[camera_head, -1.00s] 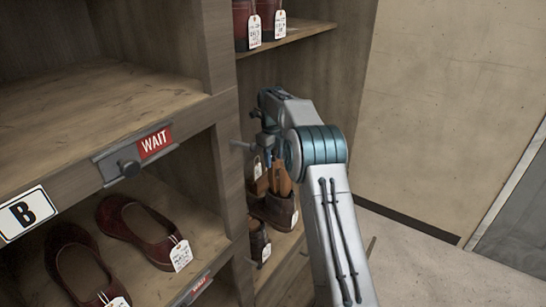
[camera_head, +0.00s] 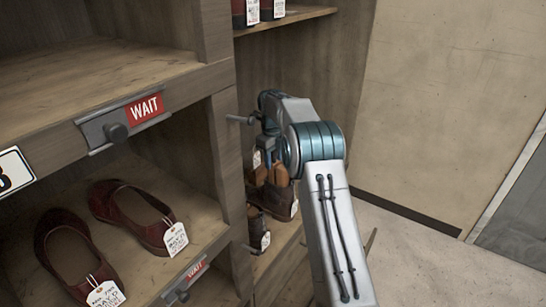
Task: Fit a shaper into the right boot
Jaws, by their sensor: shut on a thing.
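Two dark brown boots stand on a low shelf in the right-hand bay; the right boot (camera_head: 281,200) is the farther one, with a white tag on its side. The other boot (camera_head: 255,222) is nearer and lower in the picture, partly cut off by the cabinet post. An orange-brown shaper (camera_head: 281,174) is upright at the right boot's opening, its lower part hidden in or behind the boot. Another orange-brown piece (camera_head: 260,177) shows just left of it. My gripper (camera_head: 268,151) is above the boots, shut on the shaper; my arm hides much of the jaws.
A wooden post (camera_head: 228,185) separates this bay from the left shelves. Dark red flats (camera_head: 135,216) sit at lower left, under a red WAIT sign (camera_head: 146,107). A horizontal peg (camera_head: 238,119) sticks out near my gripper. More tagged shoes stand above. Open floor (camera_head: 440,260) lies right.

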